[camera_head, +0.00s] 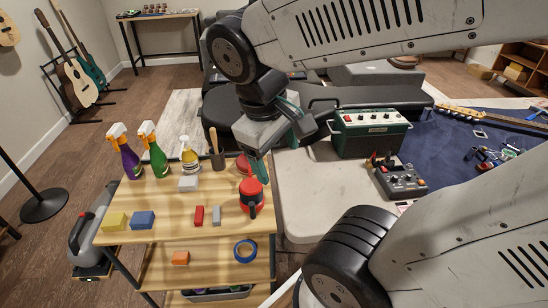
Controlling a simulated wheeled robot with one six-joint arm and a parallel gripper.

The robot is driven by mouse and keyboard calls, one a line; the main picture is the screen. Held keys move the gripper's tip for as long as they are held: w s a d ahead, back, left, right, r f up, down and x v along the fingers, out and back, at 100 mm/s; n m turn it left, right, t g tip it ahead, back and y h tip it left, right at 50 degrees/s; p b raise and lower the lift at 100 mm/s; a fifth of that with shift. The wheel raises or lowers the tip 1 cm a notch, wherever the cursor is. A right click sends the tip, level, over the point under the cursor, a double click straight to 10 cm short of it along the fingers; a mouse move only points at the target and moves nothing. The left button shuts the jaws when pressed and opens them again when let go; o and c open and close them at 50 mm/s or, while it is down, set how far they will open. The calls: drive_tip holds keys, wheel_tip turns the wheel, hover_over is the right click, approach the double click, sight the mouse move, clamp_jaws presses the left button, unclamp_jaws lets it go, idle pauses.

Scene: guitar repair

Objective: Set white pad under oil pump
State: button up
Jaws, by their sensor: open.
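The oil pump (189,156) is a clear bottle of yellow liquid with a white pump top, standing upright at the back of the wooden cart top. The white pad (188,184) is a small pale block lying just in front of the bottle, on the near side. I cannot tell whether the two touch. My gripper (264,168) is open, with teal fingers, over the right edge of the cart near the red containers. It is to the right of the pad and the pump, and nothing shows between its fingers. My wrist partly hides the finger area.
Purple (128,160) and green (155,158) spray bottles stand left of the pump; a cup with a wooden handle (217,158) stands right. A red can (251,199), red block (199,216), grey block (216,216), yellow sponge (114,222) and blue block (143,220) lie nearer.

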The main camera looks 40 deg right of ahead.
drive_tip(key=s+a+r+m+y, duration=0.1)
drive_tip(key=s+a+r+m+t+y, duration=0.1)
drive_tip(key=a, duration=0.1)
drive_tip(key=shift+s+a+y, duration=0.1)
drive_tip(key=shift+s+y, duration=0.2)
